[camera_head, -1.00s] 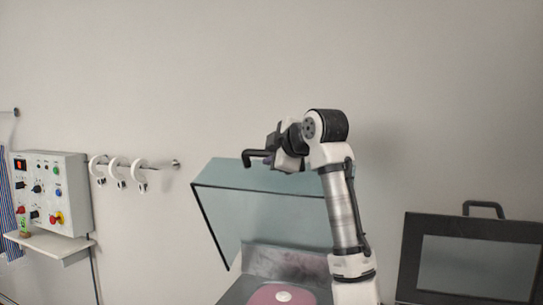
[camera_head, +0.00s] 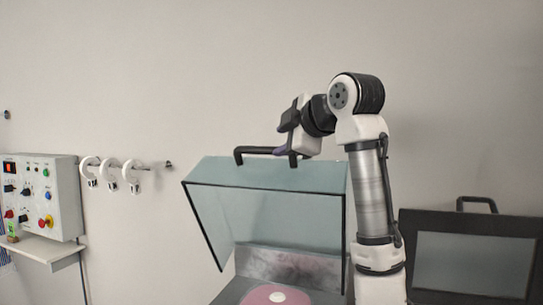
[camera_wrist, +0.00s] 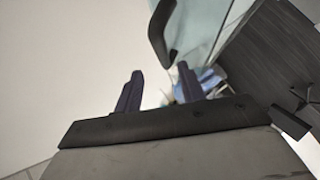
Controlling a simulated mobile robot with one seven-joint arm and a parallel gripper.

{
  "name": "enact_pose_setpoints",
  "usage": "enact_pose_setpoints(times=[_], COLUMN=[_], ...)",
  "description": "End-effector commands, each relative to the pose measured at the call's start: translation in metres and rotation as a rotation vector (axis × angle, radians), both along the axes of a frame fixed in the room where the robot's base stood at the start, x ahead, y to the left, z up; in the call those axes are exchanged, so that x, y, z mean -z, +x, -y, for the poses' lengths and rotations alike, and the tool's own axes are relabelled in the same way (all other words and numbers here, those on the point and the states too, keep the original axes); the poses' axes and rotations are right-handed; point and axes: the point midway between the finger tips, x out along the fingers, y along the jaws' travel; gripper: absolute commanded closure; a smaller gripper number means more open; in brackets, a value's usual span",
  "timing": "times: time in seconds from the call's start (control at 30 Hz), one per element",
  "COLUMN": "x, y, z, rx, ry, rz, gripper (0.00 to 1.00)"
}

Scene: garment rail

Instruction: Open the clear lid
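The clear lid (camera_head: 270,210) is a glassy, blue-green cover with dark edges, raised and tilted above a grey box (camera_head: 290,262). Its black bar handle (camera_head: 250,149) is on the upper edge. My gripper (camera_head: 279,151) is at the right part of the handle. In the wrist view my gripper (camera_wrist: 160,85) has its two dark fingers apart, with nothing held between them. The handle (camera_wrist: 160,32) shows just beyond the fingertips there. Whether a finger touches it cannot be told. Part of the lid's right side is hidden by my arm.
A pink disc (camera_head: 262,297) with a white centre lies in the box. A dark-framed panel with a handle (camera_head: 470,255) stands at the right. A control box (camera_head: 45,195) and a rail with white rings (camera_head: 110,170) are on the left wall. The wall above is clear.

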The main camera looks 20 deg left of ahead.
Motion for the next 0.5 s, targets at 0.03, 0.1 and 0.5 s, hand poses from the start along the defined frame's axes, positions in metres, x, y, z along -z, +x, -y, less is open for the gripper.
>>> enact_pose_setpoints(times=[0.03, 0.1, 0.5], x=[-0.002, -0.006, -0.016], y=[-0.007, -0.015, -0.031], z=[0.007, 0.016, 0.032], rx=[0.0, 0.002, 0.0], ry=[0.001, 0.001, 0.0], rz=[0.004, 0.003, -0.001], gripper=[0.6, 0.6, 0.6])
